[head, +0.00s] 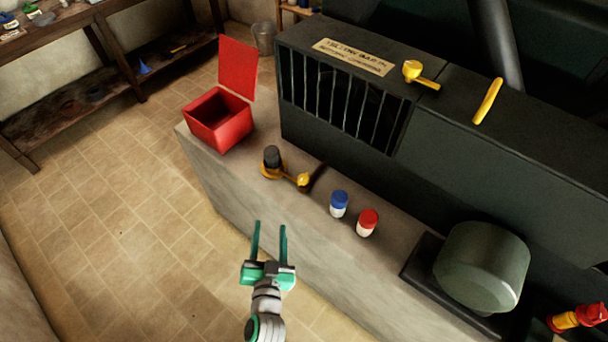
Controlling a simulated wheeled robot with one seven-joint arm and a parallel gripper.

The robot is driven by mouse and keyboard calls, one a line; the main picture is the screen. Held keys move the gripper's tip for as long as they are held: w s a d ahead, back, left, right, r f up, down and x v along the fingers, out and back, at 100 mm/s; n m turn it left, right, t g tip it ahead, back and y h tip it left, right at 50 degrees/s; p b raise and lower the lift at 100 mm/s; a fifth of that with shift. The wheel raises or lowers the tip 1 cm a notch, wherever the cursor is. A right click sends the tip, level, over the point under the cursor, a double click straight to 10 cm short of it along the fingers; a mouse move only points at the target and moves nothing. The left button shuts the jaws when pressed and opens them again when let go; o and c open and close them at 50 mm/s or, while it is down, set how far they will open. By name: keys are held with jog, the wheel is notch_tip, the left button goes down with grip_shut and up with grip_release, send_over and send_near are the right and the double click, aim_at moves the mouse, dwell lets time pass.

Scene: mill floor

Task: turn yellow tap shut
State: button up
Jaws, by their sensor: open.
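A yellow tap-like fitting (413,71) with a round head and a short lever sits on the dark machine's upper edge. The lever points right and slightly down in the picture. A plain yellow bar handle (488,101) stands apart to its right. I cannot tell for certain which is the tap, though the round-headed one looks most like it. My gripper (270,225) is open and empty, in front of the counter at lower centre. It is well apart from both yellow parts, which lie up and to the right. Nothing hides them.
On the counter (230,167) stand an open red box (219,119), a black-topped object with a yellow knobbed arm (303,180), a blue-capped jar (339,204) and a red-capped jar (367,222). A barred machine (345,95) rises behind. A rounded green-grey housing (482,267) stands right. Floor at left is clear.

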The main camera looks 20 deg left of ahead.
jog(key=w+a+r+n+g+y, duration=0.2)
jog(key=w+a+r+n+y, duration=0.1)
jog(key=a, duration=0.4)
jog(key=w+a+r+n+g+y, duration=0.2)
jog(key=w+a+r+n+y, duration=0.15)
jog(key=a, duration=0.45)
jog(key=w+a+r+n+g+y, duration=0.2)
jog(key=w+a+n, duration=0.15)
jog(key=a, duration=0.35)
jog(key=n+g+h, duration=0.9)
jog(key=n+h, duration=0.4)
jog(key=h, duration=0.1)
send_over(303, 177)
jog(key=f, duration=0.1)
notch_tip(303, 177, down, 11)
jog(key=shift+s+d+r, duration=0.1)
